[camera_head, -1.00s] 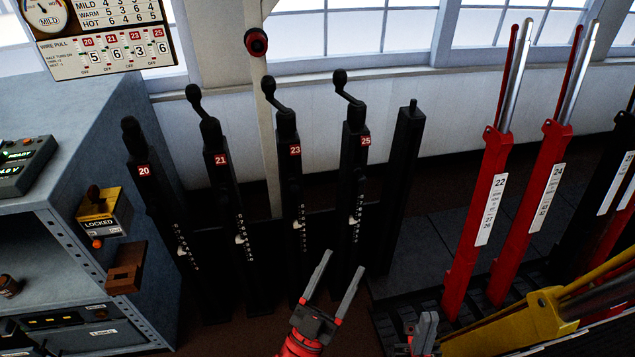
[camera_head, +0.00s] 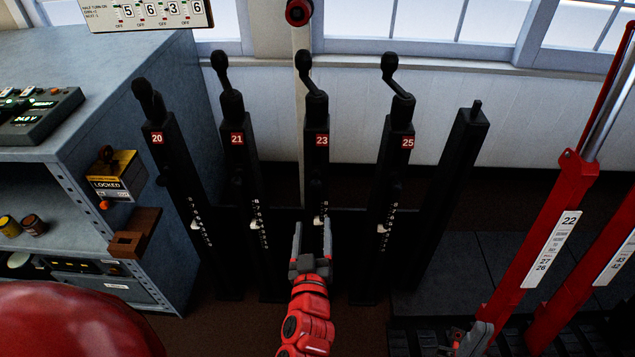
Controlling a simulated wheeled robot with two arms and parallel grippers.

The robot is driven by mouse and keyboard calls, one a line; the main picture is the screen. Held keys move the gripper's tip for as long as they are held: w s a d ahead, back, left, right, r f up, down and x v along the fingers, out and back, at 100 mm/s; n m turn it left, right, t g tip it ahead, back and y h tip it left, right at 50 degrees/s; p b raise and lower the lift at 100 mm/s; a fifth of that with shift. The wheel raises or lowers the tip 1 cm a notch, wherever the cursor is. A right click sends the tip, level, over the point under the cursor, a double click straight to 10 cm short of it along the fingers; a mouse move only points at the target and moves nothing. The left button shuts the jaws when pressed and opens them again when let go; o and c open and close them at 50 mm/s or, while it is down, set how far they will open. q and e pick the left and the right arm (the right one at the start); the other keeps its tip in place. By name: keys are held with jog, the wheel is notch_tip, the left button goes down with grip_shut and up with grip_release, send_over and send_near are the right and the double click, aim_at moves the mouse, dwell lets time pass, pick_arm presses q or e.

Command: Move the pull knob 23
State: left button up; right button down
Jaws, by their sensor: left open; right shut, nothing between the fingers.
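The black post (camera_head: 317,150) with the red number 23 plate stands in the middle of the row, a crank handle (camera_head: 305,68) on its top. A dark knob (camera_head: 317,188) sticks out on its front, above a small white pointer (camera_head: 319,220) on the number scale. My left gripper (camera_head: 312,226) is open in front of the lower post, its fingers upright below the knob and either side of the pointer. Its palm hides the post's lower part. I cannot tell how far in front it is. My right gripper (camera_head: 473,337) is shut and empty at the bottom right.
Similar posts 20 (camera_head: 160,160), 21 (camera_head: 238,160) and 25 (camera_head: 403,165) stand close by. A plain black post (camera_head: 458,180) is further right. A red lever 22 (camera_head: 545,235) rises at the right. A grey cabinet (camera_head: 150,75) with a lock box (camera_head: 118,175) is at the left.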

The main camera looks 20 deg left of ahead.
aim_at(316, 189)
pick_arm(q)
jog(key=p+x, duration=0.3)
jog(key=x, duration=1.1)
jog(key=shift+w+f, duration=0.1)
grip_shut()
dwell(0.8)
